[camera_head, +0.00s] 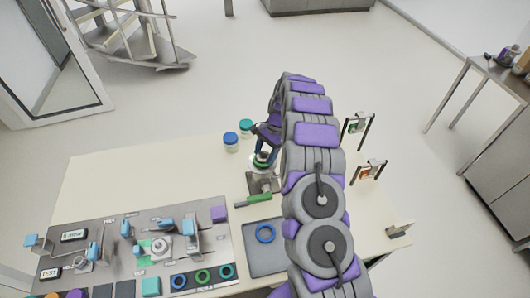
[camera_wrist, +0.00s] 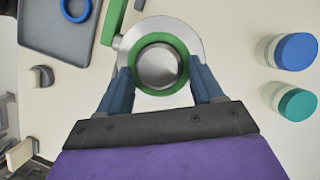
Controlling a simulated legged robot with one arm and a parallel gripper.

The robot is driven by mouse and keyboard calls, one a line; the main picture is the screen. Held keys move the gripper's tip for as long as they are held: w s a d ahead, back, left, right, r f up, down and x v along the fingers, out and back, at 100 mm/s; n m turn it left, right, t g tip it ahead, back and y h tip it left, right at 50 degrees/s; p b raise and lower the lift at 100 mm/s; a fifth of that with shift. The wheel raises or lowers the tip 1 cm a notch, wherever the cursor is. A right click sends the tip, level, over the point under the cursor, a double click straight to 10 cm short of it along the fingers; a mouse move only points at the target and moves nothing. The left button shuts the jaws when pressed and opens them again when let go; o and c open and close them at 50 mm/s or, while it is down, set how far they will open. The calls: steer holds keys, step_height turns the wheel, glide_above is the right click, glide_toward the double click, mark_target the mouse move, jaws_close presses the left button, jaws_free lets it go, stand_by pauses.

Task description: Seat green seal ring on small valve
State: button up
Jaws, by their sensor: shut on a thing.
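The green seal ring (camera_wrist: 135,66) is between the two blue fingertips of my gripper (camera_wrist: 160,76), which is shut on it. In the wrist view the ring lies around the round metal top of the small valve (camera_wrist: 191,37). Whether the ring rests fully down on the valve I cannot tell. The valve stands upright on the table, with a green handle (camera_head: 260,199) low at its front.
A grey tray (camera_head: 266,262) with a blue ring (camera_head: 265,233) lies in front of the valve. Blue-lidded (camera_head: 231,139) and teal-lidded (camera_head: 246,127) jars stand behind it to the left. A crowded metal panel (camera_head: 120,222) fills the front left. Small stands (camera_head: 368,171) are at the right.

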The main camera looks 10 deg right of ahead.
steer(key=shift+f, duration=0.25)
stand_by(0.3)
steer(key=o, duration=1)
steer(key=shift+o, duration=0.3)
steer(key=shift+r, duration=0.1)
steer(key=shift+r+p, duration=1.4)
steer(key=shift+r, duration=2.75)
